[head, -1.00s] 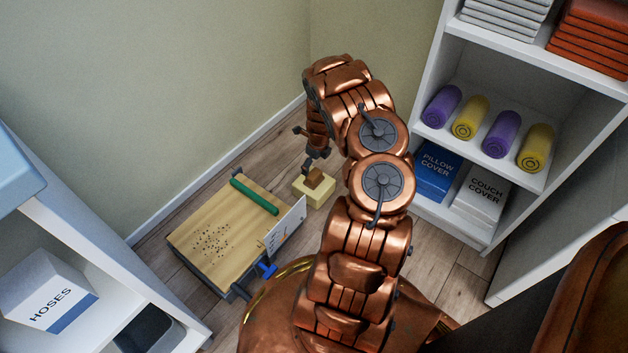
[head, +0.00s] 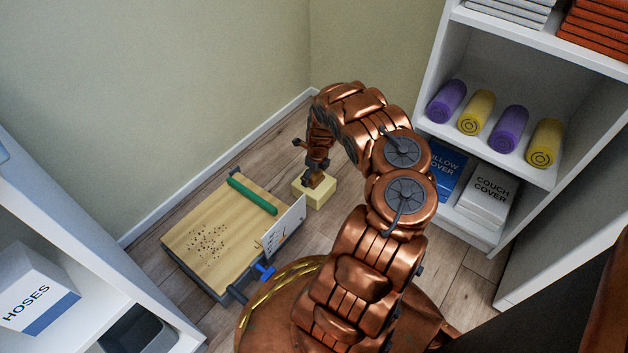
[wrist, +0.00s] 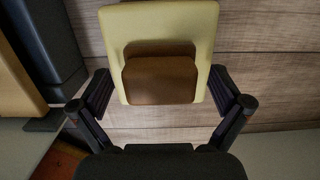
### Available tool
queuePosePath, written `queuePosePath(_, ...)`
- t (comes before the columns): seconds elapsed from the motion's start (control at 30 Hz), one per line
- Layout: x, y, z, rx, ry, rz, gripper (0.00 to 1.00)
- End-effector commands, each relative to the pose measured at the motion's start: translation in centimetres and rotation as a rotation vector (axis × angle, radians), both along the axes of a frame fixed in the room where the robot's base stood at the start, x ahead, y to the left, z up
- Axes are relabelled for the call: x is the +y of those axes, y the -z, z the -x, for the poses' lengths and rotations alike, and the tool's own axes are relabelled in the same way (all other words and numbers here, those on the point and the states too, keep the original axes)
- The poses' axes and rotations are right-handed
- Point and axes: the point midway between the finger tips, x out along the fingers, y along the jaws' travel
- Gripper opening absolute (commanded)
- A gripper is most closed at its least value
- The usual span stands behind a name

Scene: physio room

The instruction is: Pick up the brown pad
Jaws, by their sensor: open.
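The brown pad (wrist: 160,80) is a small block lying on top of a pale yellow block (wrist: 122,32) in the wrist view. In the head view the brown pad (head: 322,181) shows partly behind my gripper (head: 315,176), on the yellow block (head: 318,198) on the floor. In the wrist view my gripper (wrist: 162,92) is open. One finger stands on each side of the brown pad, with a gap on both sides. Whether the fingertips are level with the pad is hard to tell.
A wooden-topped board (head: 205,240) with a green roller (head: 252,196) and a white card (head: 284,229) lies left of the yellow block. A white shelf (head: 490,160) stands right, and another shelf with a hoses box (head: 35,290) at lower left. Walls meet behind.

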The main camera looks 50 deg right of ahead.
Motion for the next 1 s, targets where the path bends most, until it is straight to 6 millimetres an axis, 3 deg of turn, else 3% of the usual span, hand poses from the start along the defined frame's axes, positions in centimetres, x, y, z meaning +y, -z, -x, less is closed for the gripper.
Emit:
queuePosePath(0.23, 0.01, 0.0, 0.01, 0.001, 0.0, 0.0, 1.0)
queuePosePath(0.87, 0.09, 0.07, 0.04, 0.002, -0.001, -0.001, 0.34)
queuePosePath(1.0, 0.12, 0.11, 0.06, 0.002, -0.002, -0.002, 0.32)
